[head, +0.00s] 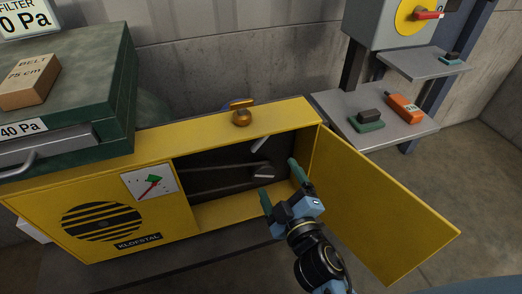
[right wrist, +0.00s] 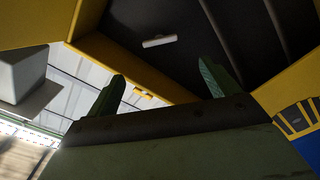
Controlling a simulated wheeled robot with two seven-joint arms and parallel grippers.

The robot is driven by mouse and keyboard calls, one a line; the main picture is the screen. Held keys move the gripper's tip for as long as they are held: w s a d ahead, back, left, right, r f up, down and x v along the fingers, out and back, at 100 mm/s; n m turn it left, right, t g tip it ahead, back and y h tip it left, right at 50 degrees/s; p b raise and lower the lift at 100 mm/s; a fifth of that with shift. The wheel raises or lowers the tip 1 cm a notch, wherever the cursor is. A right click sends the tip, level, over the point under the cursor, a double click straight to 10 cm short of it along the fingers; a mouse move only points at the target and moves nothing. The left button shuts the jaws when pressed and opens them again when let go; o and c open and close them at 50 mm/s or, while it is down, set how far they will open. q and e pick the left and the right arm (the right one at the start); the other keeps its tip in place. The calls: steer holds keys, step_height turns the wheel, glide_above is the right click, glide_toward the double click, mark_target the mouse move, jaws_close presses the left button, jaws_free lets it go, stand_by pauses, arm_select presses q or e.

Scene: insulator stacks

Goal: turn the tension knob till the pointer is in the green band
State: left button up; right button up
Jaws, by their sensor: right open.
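A brass-coloured knob (head: 241,116) with a crossbar stands on top of the yellow cabinet (head: 190,218), near its back edge. My left gripper is out of view.
The cabinet's yellow door (head: 385,205) hangs open beside my right arm. The dark interior holds a pale bar (head: 260,144) and a grey block (head: 264,171). A green case (head: 100,80) sits on the cabinet's left. A grey shelf (head: 340,103) stands at right.

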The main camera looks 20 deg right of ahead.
mark_target(260, 144)
steer(key=w, duration=1.2)
steer(key=shift+a, duration=0.2)
steer(key=shift+w, duration=0.45)
steer(key=c, duration=1)
steer(key=shift+n, duration=1.5)
steer(key=shift+f+n, duration=0.1)
steer(key=shift+n, duration=0.2)
steer(key=o, duration=1)
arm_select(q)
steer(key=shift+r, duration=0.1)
